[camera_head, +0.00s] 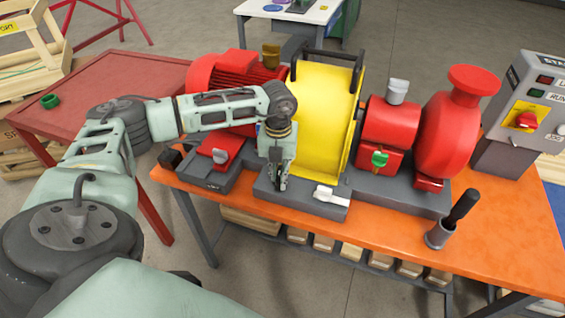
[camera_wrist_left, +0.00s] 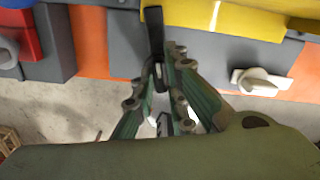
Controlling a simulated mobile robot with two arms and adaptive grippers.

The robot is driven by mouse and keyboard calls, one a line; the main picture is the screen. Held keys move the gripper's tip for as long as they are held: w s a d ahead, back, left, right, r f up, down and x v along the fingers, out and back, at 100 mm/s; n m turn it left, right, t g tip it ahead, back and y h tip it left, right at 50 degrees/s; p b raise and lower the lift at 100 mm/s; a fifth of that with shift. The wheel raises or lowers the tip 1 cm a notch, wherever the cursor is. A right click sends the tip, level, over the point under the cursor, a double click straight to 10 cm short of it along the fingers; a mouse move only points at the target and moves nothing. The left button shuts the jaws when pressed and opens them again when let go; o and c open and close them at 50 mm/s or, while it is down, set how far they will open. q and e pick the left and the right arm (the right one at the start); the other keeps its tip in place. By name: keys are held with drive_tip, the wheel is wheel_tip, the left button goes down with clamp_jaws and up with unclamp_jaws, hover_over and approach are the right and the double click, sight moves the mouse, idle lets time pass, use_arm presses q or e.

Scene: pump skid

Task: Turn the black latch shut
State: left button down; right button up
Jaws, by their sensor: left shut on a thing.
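My left gripper (camera_head: 281,187) points down at the front of the grey base block below the yellow guard (camera_head: 322,105). In the left wrist view, its fingers (camera_wrist_left: 160,74) are shut on the black latch (camera_wrist_left: 154,28), a dark narrow bar whose far end sticks out beyond the fingertips, over the grey base. The rest of the latch is hidden by the fingers. In the head view the gripper covers most of it. My right gripper is not in view.
A white latch (camera_head: 326,194) sits close to the right of the gripper and also shows in the left wrist view (camera_wrist_left: 262,82). The red motor (camera_head: 222,75) stands left, the red pump (camera_head: 450,130) right. A black-handled tool stands in a grey cup (camera_head: 438,237) on the orange table (camera_head: 490,240).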

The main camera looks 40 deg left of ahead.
sight(279, 175)
use_arm(q)
drive_tip(key=c, duration=1.8)
unclamp_jaws()
drive_tip(key=shift+o, duration=0.2)
wheel_tip(279, 175, up, 12)
